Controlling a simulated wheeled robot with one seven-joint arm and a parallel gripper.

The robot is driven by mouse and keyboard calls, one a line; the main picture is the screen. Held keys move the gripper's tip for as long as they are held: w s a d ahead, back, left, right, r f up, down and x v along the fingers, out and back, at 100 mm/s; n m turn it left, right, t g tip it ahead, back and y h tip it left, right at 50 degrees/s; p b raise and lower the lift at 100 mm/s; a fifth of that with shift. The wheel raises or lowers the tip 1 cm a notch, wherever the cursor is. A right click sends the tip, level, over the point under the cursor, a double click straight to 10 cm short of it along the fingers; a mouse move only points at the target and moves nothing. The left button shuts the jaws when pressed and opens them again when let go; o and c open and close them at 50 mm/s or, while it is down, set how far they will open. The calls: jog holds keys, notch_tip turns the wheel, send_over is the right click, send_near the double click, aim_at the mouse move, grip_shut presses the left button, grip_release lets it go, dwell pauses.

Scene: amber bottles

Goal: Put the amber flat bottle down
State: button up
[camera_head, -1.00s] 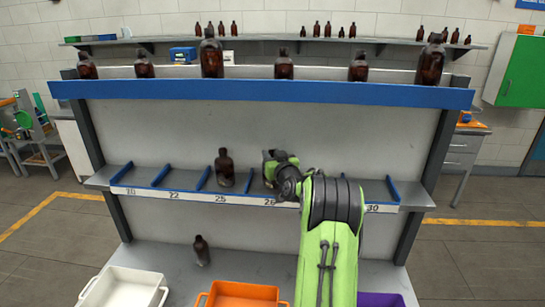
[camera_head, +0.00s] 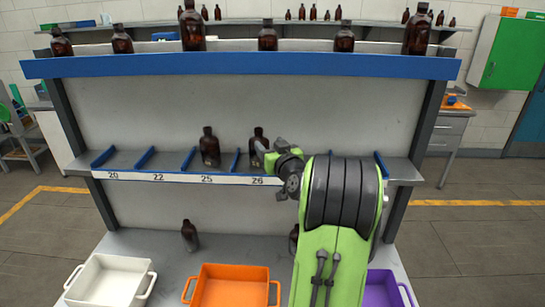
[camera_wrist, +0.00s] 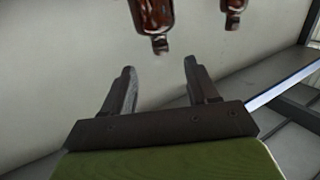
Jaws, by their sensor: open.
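An amber bottle (camera_head: 258,147) stands upright on the middle shelf above the 26 label, just left of my gripper (camera_head: 264,153). It is probably the flat bottle; its shape is too small to be sure. Another amber bottle (camera_head: 210,147) stands to its left, above the 25 label. In the wrist view my gripper (camera_wrist: 160,68) has its two fingers apart with nothing between them. Two amber bottles show necks-down at that view's top edge, a larger one (camera_wrist: 152,15) and a smaller one (camera_wrist: 233,10), both clear of the fingertips.
Blue dividers (camera_head: 188,159) split the middle shelf (camera_head: 403,170). Several amber bottles stand on the upper shelf (camera_head: 240,67). Below are a white bin (camera_head: 108,262), an orange bin (camera_head: 232,271), a purple bin (camera_head: 388,277) and an amber bottle (camera_head: 189,236). My arm hides the shelf's right part.

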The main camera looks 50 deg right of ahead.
jog(key=shift+v, duration=0.85)
jog(key=w+a+n+g+y, duration=0.1)
jog(key=w+a+n+y, duration=0.25)
jog(key=a, duration=0.95)
jog(key=s+a+f+n+g+y, duration=0.1)
jog(key=s+a+g+y, duration=0.15)
jog(key=a, duration=0.55)
jog(key=s+a+f+n+g+y, duration=0.1)
jog(key=s+a, duration=0.2)
jog(key=a, duration=0.5)
jog(key=s+a+f+g+b, duration=0.2)
jog(key=s+a+f, duration=0.2)
jog(key=s, duration=0.5)
jog(key=s+a+f+g+b, duration=0.1)
jog(key=s+a+f+g, duration=0.2)
jog(key=s, duration=0.7)
jog(key=shift+s+a+f+y+b, duration=0.3)
jog(key=shift+a+f+y+b, duration=0.15)
jog(key=shift+f, duration=0.45)
jog(key=shift+g, duration=0.25)
